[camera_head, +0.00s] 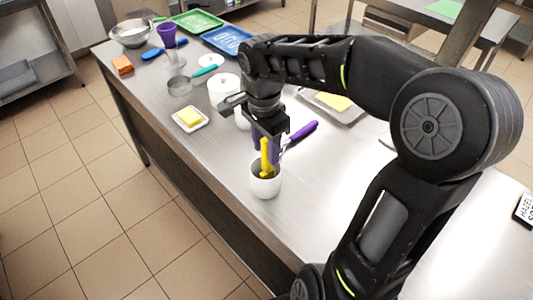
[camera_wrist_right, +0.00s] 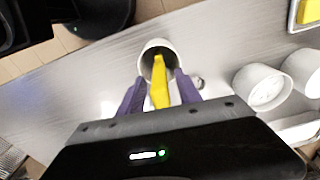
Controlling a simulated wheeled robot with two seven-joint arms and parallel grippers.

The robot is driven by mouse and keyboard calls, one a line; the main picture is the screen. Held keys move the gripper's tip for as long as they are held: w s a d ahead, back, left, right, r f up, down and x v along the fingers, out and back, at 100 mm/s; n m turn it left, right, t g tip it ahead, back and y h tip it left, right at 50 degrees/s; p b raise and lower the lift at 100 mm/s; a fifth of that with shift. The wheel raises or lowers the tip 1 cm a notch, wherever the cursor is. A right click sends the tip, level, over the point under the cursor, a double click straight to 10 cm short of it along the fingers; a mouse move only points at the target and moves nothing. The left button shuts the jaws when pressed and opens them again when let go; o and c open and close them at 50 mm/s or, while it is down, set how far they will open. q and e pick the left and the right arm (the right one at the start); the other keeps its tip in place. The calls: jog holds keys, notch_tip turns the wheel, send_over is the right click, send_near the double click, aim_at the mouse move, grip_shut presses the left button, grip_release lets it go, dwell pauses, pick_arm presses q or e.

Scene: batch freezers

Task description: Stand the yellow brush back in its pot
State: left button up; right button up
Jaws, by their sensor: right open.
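The yellow brush (camera_head: 265,160) stands nearly upright in a white pot (camera_head: 265,187) near the table's front edge. Its lower end is inside the pot and its upper part rises above the rim. My right gripper (camera_head: 267,143) is just above the pot, with its purple fingers on either side of the brush. In the right wrist view the brush (camera_wrist_right: 159,88) lies between the two spread fingers, with gaps beside it, and its far end is in the pot (camera_wrist_right: 148,46). The bottom of the pot is hidden. My left gripper is not in view.
A purple-handled tool (camera_head: 302,132) lies right of the gripper. White tubs (camera_head: 222,88) stand behind. A tray with a yellow block (camera_head: 335,102) lies behind my arm. Table left of the pot is clear.

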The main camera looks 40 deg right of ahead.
aim_at(265, 139)
notch_tip(265, 139, up, 6)
jog(key=shift+a+f, duration=0.15)
jog(key=shift+f, duration=0.05)
notch_tip(265, 139, up, 4)
jog(key=shift+a+f+p, duration=0.1)
jog(key=shift+p, duration=0.75)
